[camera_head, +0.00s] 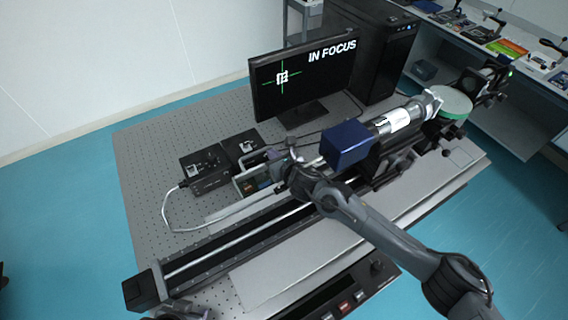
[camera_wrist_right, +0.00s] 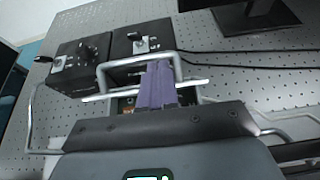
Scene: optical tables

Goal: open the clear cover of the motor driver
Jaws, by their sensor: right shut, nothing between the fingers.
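The motor driver (camera_head: 249,186) is a small unit with a pale frame and coloured parts, on the perforated table beside the black rail. My right gripper (camera_head: 272,159) is over its far right part and hides some of it. In the right wrist view, the shut, empty purple fingers (camera_wrist_right: 157,84) overlap a bent metal bar (camera_wrist_right: 112,66); I cannot tell whether they touch it. A little of the driver's inside (camera_wrist_right: 125,103) shows below. The clear cover is hard to make out, and its position cannot be told. Part of my left gripper (camera_head: 181,313) shows at the bottom edge, its fingers unclear.
Two black control boxes (camera_head: 205,169) with switches and a white cable stand left of the driver. A monitor (camera_head: 303,80) stands behind. The long black rail (camera_head: 225,251) runs in front, and a blue camera with a lens tube (camera_head: 347,145) is at right. The table's left side is clear.

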